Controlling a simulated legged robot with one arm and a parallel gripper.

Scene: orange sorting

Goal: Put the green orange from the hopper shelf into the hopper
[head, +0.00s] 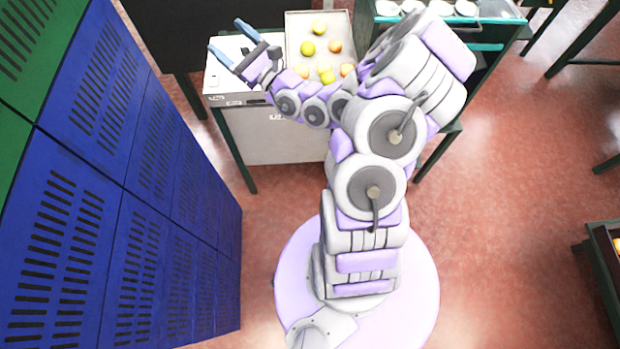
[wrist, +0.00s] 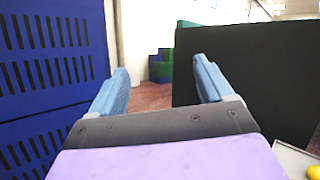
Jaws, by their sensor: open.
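A light tray (head: 345,22) on the white-topped stand holds several fruits, yellow-green to orange. A yellow-green fruit (head: 308,48) lies left of the tray's middle, another (head: 319,27) behind it, and a yellower one (head: 326,75) nearer me. I cannot tell for sure which is the green orange. My gripper (head: 225,35) is open and empty, left of the tray, over the left end of the stand. In the wrist view my gripper (wrist: 160,72) has its blue fingers apart with nothing between them. I cannot clearly identify the hopper; my arm covers part of the tray.
Blue lockers (head: 110,190) fill the left side. The white stand (head: 285,145) has dark legs. A dark panel (wrist: 245,90) stands close ahead of my gripper on the right. A teal-edged rack (head: 480,45) with pale items is right of the tray. Red floor (head: 530,180) is open at right.

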